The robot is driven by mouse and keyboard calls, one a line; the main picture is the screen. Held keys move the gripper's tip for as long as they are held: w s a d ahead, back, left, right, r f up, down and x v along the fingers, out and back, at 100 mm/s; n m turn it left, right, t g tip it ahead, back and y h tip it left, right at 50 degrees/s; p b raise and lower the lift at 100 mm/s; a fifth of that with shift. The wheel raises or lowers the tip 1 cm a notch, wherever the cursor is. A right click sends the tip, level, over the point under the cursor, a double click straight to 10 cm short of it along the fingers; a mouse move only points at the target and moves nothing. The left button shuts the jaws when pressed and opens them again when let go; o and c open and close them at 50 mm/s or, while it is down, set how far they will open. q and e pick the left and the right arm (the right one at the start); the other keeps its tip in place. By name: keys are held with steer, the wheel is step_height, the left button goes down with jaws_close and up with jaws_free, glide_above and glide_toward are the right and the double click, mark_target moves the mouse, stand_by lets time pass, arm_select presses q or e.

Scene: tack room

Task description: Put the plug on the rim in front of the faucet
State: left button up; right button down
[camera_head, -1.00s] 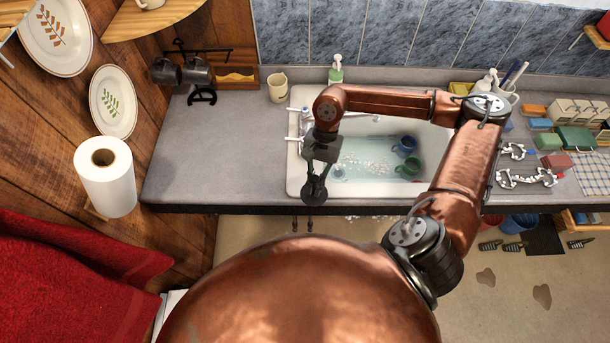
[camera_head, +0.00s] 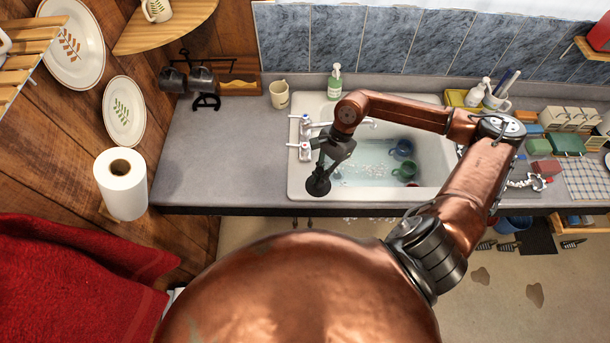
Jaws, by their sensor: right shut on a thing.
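The white sink (camera_head: 440,176) is set in the grey counter and holds water with some foam. The faucet (camera_head: 306,152) has its taps on the sink's left rim, and its spout reaches right over the basin, partly behind my right arm. My right gripper (camera_head: 318,186) points down at the front left part of the sink, near the rim. It is shut on a small dark thing that seems to be the plug, mostly hidden by the fingers. I cannot tell whether it touches the rim. My left gripper is not in view.
A blue cup (camera_head: 402,148) and a green cup (camera_head: 404,170) lie in the basin. The counter on the left is clear. A paper towel roll (camera_head: 122,184) is at the left.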

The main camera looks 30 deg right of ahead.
steer(key=w+f+p, duration=0.1)
steer(key=w+f, duration=0.3)
steer(key=w, duration=0.1)
steer(key=w+a+f+p, duration=0.1)
steer(key=w+f, duration=0.1)
steer(key=f, duration=0.1)
steer(key=shift+w+p, duration=0.15)
steer(key=shift+p, duration=0.15)
step_height(320, 180, down, 2)
steer(key=shift+p, duration=0.85)
steer(key=shift+f, duration=0.5)
steer(key=shift+f, duration=0.1)
steer(key=c, duration=2.5)
jaws_free()
steer(key=shift+f, duration=0.1)
steer(key=o, duration=0.4)
steer(key=shift+r, duration=0.2)
